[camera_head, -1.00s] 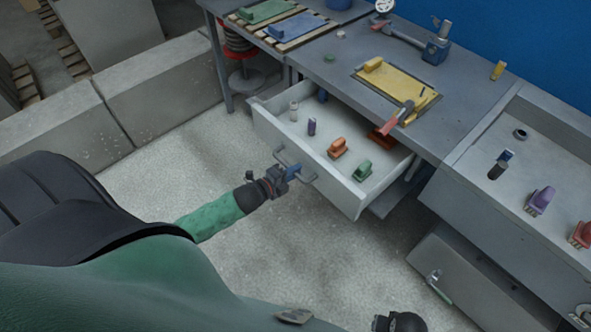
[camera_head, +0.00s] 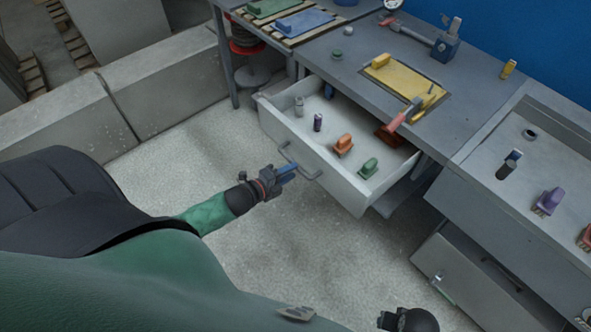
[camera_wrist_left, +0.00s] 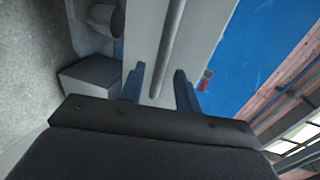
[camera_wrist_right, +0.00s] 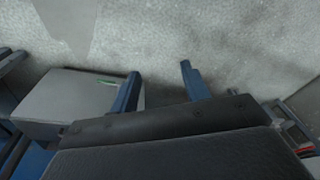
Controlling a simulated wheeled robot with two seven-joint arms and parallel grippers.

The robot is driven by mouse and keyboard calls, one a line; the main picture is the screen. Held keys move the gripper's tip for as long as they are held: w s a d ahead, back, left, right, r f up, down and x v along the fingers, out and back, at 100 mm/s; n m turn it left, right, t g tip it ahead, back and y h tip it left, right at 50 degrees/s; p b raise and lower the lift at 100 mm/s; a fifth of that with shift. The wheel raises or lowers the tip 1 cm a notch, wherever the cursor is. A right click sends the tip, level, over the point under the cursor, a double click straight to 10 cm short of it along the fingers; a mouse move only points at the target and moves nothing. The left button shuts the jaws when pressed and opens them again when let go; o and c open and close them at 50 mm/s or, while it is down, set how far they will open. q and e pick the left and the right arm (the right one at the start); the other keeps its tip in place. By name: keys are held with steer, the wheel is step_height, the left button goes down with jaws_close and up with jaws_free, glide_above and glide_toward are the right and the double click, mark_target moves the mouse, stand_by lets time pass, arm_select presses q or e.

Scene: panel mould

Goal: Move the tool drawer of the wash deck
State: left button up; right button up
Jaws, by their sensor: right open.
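The tool drawer (camera_head: 330,179) is a pale grey drawer standing pulled out from under the workbench in the head view. Its bar handle (camera_head: 303,167) is on the front panel. The handle also shows in the left wrist view (camera_wrist_left: 169,45), running up between and beyond the fingertips. My left gripper (camera_head: 288,171) is in front of the handle with its blue fingers apart, and it looks empty. It shows in the left wrist view too (camera_wrist_left: 158,72). My right gripper (camera_wrist_right: 160,72) is open and empty above the floor, far from the drawer.
The drawer holds an orange brush (camera_head: 343,145), a green brush (camera_head: 368,168) and small bottles. The bench (camera_head: 345,72) carries a yellow panel (camera_head: 404,84) and tools. A grey sink unit (camera_head: 470,185) stands at right. The floor (camera_head: 270,250) before the drawer is clear.

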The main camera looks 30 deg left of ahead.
arm_select(q)
steer(key=shift+b+v, duration=0.3)
steer(key=shift+v, duration=1.55)
arm_select(e)
steer(key=shift+s+r, duration=0.1)
steer(key=shift+r, duration=1.85)
steer(key=shift+f, duration=0.1)
arm_select(q)
steer(key=s+a+f+n+g+y, duration=0.5)
steer(key=s+f+n+g+y, duration=0.3)
steer(key=f+n, duration=0.45)
steer(key=s+d+n+g+h, duration=0.1)
steer(key=s+d+n+g, duration=0.45)
steer(key=s+d, duration=0.35)
steer(key=s+d+n+h, duration=0.1)
steer(key=d+n+h, duration=0.1)
steer(key=d, duration=1)
steer(key=shift+s+r+h, duration=0.35)
steer(key=shift+r+h, duration=0.05)
steer(key=shift+r, duration=0.05)
